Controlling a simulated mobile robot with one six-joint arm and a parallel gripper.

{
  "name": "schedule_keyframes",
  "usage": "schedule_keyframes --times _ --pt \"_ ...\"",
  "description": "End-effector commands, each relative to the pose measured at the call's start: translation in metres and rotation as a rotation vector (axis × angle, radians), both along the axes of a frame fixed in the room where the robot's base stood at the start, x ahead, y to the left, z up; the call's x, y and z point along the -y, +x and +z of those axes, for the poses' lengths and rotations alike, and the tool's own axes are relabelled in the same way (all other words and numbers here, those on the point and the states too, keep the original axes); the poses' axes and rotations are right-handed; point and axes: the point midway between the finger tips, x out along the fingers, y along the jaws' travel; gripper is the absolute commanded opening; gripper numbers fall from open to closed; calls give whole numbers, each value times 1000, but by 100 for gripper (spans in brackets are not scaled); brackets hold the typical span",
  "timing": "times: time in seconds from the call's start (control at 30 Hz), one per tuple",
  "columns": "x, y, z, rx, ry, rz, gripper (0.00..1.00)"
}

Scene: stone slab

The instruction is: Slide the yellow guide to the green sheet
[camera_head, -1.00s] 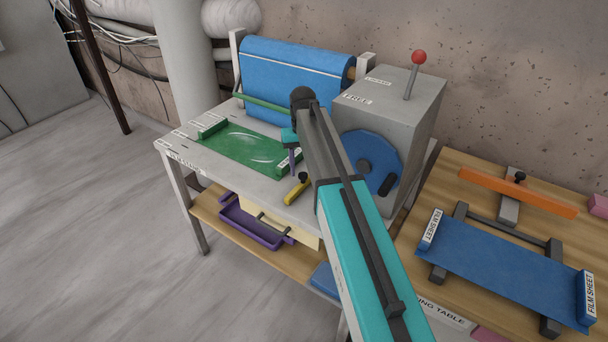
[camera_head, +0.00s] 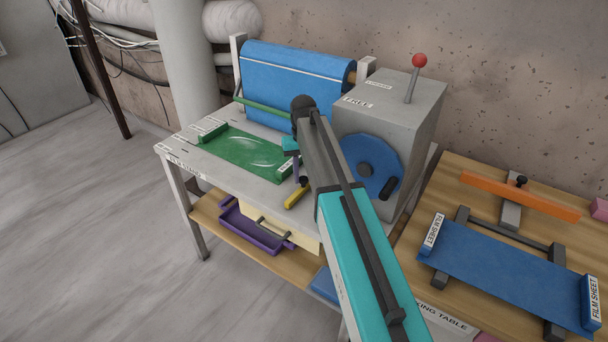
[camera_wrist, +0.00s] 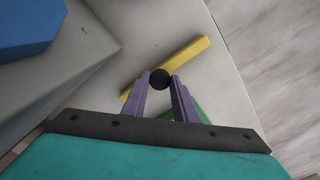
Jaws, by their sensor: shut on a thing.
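The yellow guide (camera_head: 297,196) lies on the grey table, just right of the green sheet (camera_head: 245,150), partly hidden by my arm in the head view. In the wrist view the yellow guide (camera_wrist: 192,55) runs diagonally across the table top. A dark round knob (camera_wrist: 160,79) stands on it. My gripper (camera_wrist: 160,82) has its two purple fingers shut on this knob, one on each side. In the head view my gripper (camera_head: 298,168) is mostly behind the arm. The green sheet lies flat with a raised block at each end.
A grey box with a blue wheel (camera_head: 370,165) and a red-knobbed lever (camera_head: 419,61) stands close right of my arm. A blue roll (camera_head: 290,80) is at the back. A wooden table (camera_head: 480,180) with a blue film sheet (camera_head: 510,268) is at right.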

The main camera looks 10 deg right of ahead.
Motion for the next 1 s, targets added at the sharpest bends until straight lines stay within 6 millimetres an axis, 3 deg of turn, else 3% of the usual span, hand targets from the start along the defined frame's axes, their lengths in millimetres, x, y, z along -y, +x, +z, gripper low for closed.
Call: schedule_keyframes --times 0.27,0.7,1.0 --pt "-11 13 0 0 0 2 0" --pt "-47 51 0 0 0 0 0" --pt "-54 56 0 1 0 -1 0"
